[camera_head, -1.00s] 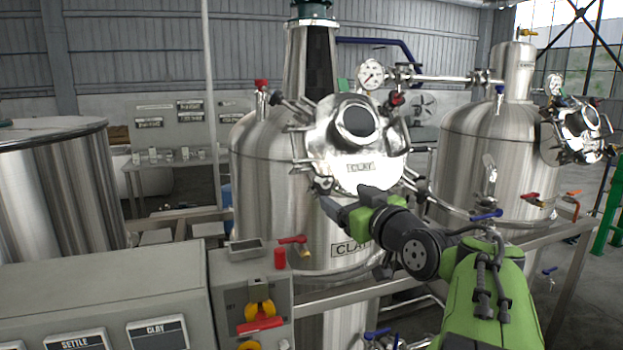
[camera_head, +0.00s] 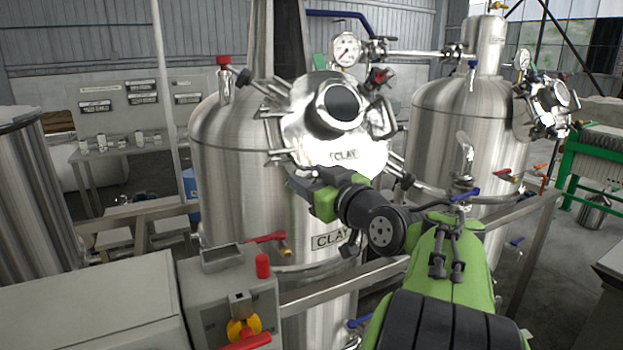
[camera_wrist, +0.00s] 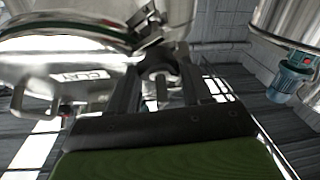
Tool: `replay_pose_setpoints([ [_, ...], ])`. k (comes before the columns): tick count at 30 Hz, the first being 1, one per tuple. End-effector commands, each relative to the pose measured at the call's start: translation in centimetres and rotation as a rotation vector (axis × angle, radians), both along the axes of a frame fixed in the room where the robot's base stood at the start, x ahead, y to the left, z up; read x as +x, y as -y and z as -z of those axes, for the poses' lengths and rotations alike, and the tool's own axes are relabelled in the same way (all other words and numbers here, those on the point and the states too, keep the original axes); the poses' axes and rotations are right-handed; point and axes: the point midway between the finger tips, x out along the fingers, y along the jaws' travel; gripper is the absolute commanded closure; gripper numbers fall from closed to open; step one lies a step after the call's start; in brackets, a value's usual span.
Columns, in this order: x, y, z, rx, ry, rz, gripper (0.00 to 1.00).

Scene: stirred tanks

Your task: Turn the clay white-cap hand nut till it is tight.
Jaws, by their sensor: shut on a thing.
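The clay tank (camera_head: 235,160) stands mid-picture in the head view, with a round steel manway cover (camera_head: 300,130) marked CLAY. Several clamp bolts with hand nuts ring the cover. My gripper (camera_head: 300,184) is at the cover's lower left rim, below the CLAY plate. In the wrist view my gripper (camera_wrist: 160,92) has its two fingers closed around a small part at the cover's edge, which looks like a hand nut (camera_wrist: 158,70). Its cap colour cannot be made out, and the fingers hide much of it. The cover's CLAY plate (camera_wrist: 92,75) shows to the left.
A control box (camera_head: 230,295) with a red button and yellow-red switch stands below left of my arm. A rail (camera_head: 345,285) runs in front of the tank. A second tank (camera_head: 465,140) stands to the right.

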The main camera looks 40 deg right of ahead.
Motion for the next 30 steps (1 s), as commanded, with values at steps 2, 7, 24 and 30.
replay_pose_setpoints([
  [2,0.02,-0.01,0.0,0.0,0.0,0.0,0.68],
  [7,0.02,-0.02,0.0,0.001,0.0,0.0,0.81],
  [24,0.14,-0.49,-0.08,0.22,0.066,0.139,0.81],
  [30,0.2,-0.62,-0.19,0.373,0.111,0.239,0.81],
])
